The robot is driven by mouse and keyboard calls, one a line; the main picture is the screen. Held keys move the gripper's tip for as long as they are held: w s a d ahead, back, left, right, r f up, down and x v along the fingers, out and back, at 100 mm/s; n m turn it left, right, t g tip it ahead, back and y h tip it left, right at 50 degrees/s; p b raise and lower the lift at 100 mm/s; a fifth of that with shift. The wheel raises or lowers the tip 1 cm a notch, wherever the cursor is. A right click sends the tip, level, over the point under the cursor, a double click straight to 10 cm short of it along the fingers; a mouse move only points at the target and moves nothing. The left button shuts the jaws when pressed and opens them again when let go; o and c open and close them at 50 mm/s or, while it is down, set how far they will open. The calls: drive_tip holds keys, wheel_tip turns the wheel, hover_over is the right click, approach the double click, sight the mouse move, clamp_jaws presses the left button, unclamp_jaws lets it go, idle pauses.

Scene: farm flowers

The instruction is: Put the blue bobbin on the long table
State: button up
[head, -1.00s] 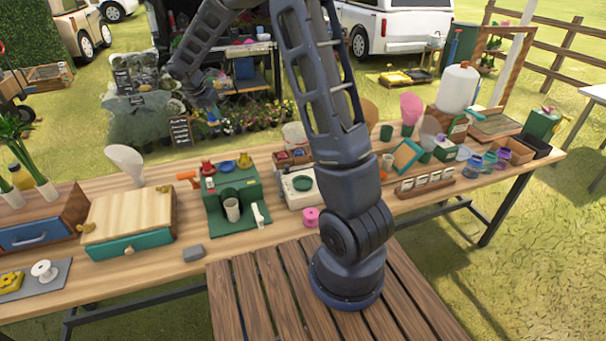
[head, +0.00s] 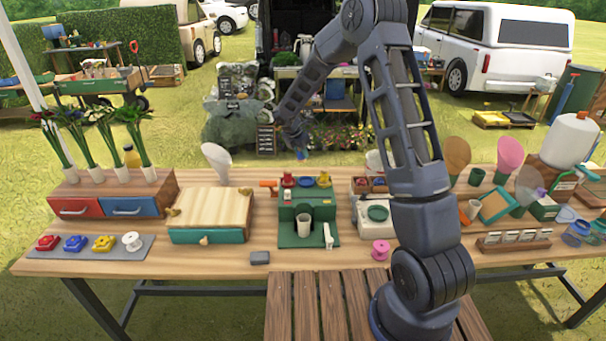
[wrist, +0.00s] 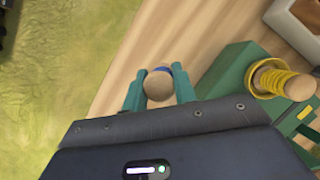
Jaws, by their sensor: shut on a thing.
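In the wrist view, my gripper (wrist: 158,92) is shut on a piece with a round wooden knob (wrist: 158,86) and a sliver of blue behind it. This looks like the blue bobbin; most of it is hidden. In the head view, my gripper (head: 298,148) is raised beyond the far edge of the long table (head: 215,256). The green stand (head: 307,238) on the table carries a red piece (head: 287,181), a low blue dish (head: 305,182) and a yellow piece (head: 323,181). A yellow bobbin (wrist: 268,78) with a wooden knob shows in the wrist view.
A lidded wooden box (head: 210,212) stands left of the stand. A grey mat (head: 90,253) holds red, blue and yellow pieces and a white spool (head: 132,242). A pink spool (head: 380,249) is near the front edge. Bare wood lies between the mat and a grey block (head: 260,257).

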wheel_tip(320, 180, down, 11)
drive_tip(key=shift+r, duration=0.2)
idle(0.3)
drive_tip(key=o, duration=1)
drive_tip(key=shift+f, duration=0.1)
drive_tip(key=shift+c, duration=0.2)
drive_tip(key=v, duration=1.2)
drive_tip(key=s+d+r+m, duration=0.65)
drive_tip(key=d+r, duration=0.25)
drive_tip(key=r, duration=0.2)
drive_tip(key=s+d+r+m, duration=0.6)
drive_tip(key=s+d+r, duration=0.2)
drive_tip(key=d+r, duration=0.2)
drive_tip(key=s+d+r+m+y, duration=0.1)
drive_tip(key=s+d+r+m, duration=0.1)
drive_tip(key=s+d+m, duration=0.2)
drive_tip(key=s+d+r+m+t+y, duration=0.1)
drive_tip(key=s+d+m, duration=0.4)
drive_tip(key=s, duration=1.6)
wheel_tip(320, 180, up, 3)
drive_tip(key=m+y, duration=0.1)
drive_tip(key=m, duration=0.4)
drive_tip(key=shift+s+f, duration=0.2)
drive_tip(key=shift+f, duration=0.05)
